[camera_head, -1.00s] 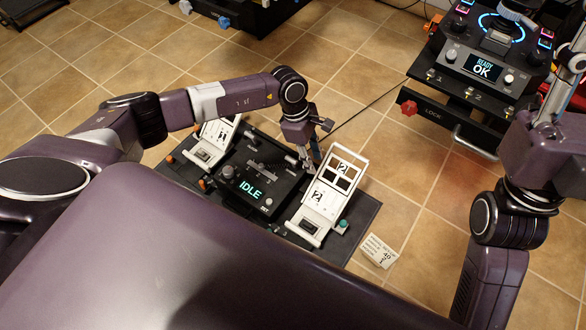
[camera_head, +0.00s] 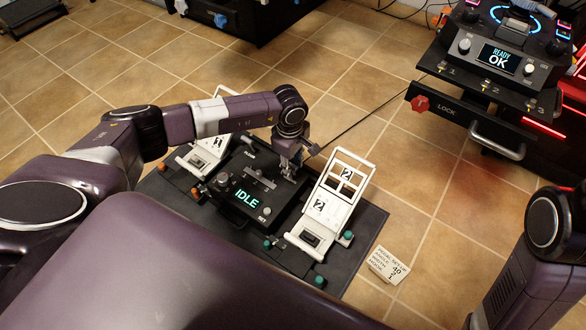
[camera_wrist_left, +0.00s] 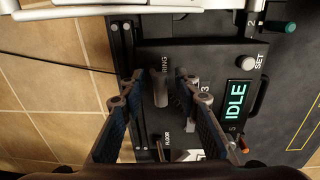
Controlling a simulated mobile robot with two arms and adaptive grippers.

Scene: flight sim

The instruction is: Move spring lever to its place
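The spring lever (camera_wrist_left: 160,94) shows in the left wrist view as a short grey post beside lettering ending in "RING", on the black control box. My left gripper (camera_wrist_left: 160,80) is open, with one finger on each side of the lever. Gaps show between the fingers and the post; how deep the tips reach is unclear. In the head view my left gripper (camera_head: 290,172) is at the far right part of the control box (camera_head: 232,215), whose screen reads IDLE, and it hides the lever there. My right arm is at the right edge; its gripper is out of view.
White pedals marked 1 (camera_head: 203,152) and 2 (camera_head: 325,205) flank the control box on a dark base plate (camera_head: 367,225). A paper note (camera_head: 388,265) lies on the tiled floor. A console (camera_head: 490,80) reading READY OK stands at the upper right.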

